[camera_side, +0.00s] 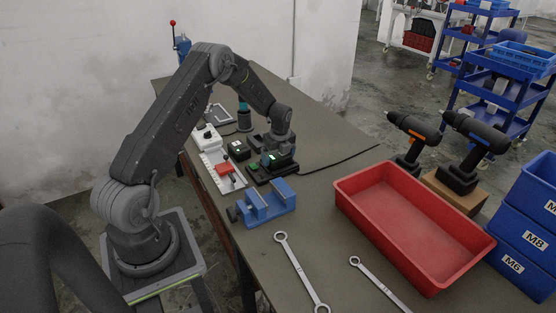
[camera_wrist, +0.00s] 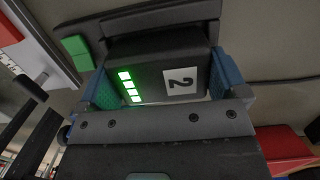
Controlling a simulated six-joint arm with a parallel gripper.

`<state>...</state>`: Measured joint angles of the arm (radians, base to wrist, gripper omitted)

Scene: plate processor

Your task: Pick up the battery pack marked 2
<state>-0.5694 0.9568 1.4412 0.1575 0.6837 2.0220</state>
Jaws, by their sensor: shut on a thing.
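The battery pack marked 2 (camera_wrist: 158,70) is a dark block with a white label and several lit green bars, seen close up in the wrist view. My gripper (camera_wrist: 162,88) has a blue finger on each side of the pack and is shut on it. In the side view my gripper (camera_side: 277,158) is low at the far part of the table, over a dark charger base (camera_side: 262,174). The pack is mostly hidden there, and I cannot tell whether it still touches the base.
Another dark pack (camera_side: 239,150) stands to the left of my gripper. A blue vise (camera_side: 265,204) is in front, and a red tray (camera_side: 410,225) is to the right. Two wrenches (camera_side: 300,272) lie near the front. Cordless drills (camera_side: 413,135) stand beyond the tray.

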